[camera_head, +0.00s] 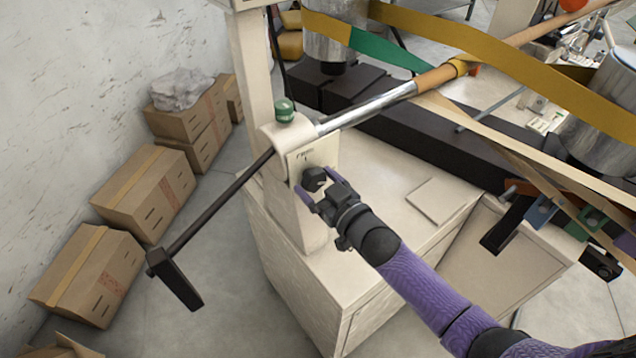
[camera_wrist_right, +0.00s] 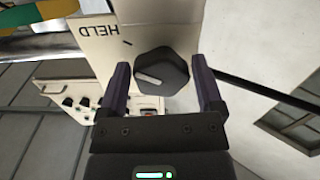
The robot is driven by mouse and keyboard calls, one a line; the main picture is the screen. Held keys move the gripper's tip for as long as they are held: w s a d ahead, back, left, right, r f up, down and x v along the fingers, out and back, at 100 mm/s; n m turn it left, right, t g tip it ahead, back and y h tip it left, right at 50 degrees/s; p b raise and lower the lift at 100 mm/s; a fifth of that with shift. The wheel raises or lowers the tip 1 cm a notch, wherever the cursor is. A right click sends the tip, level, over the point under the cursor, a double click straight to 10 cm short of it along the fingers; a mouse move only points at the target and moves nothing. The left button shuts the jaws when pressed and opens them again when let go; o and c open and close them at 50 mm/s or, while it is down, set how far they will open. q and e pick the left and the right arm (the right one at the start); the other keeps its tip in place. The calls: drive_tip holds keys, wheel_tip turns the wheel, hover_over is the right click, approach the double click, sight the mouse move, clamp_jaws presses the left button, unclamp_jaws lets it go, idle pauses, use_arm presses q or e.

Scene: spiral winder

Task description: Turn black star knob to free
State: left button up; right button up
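The black star knob (camera_head: 314,179) sits on a cream plate on the post, below the silver shaft's end. It also shows in the right wrist view (camera_wrist_right: 164,74) as a dark faceted knob with a pale pointer mark. The word HELD (camera_wrist_right: 98,30) appears upside down on the plate beside it. My right gripper (camera_head: 318,188) is at the knob, its two purple-grey fingers apart. In the right wrist view the gripper (camera_wrist_right: 165,88) is open, with the knob between or just beyond its fingertips and gaps showing at both sides. My left gripper is not in view.
A black crank handle (camera_head: 212,212) reaches down-left from the post. A green knob (camera_head: 285,109) tops the shaft's end. Cardboard boxes (camera_head: 143,192) line the wall at left. Yellow and green strips (camera_head: 500,62) cross above the machine at upper right.

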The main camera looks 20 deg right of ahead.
drive_tip(key=c, duration=1)
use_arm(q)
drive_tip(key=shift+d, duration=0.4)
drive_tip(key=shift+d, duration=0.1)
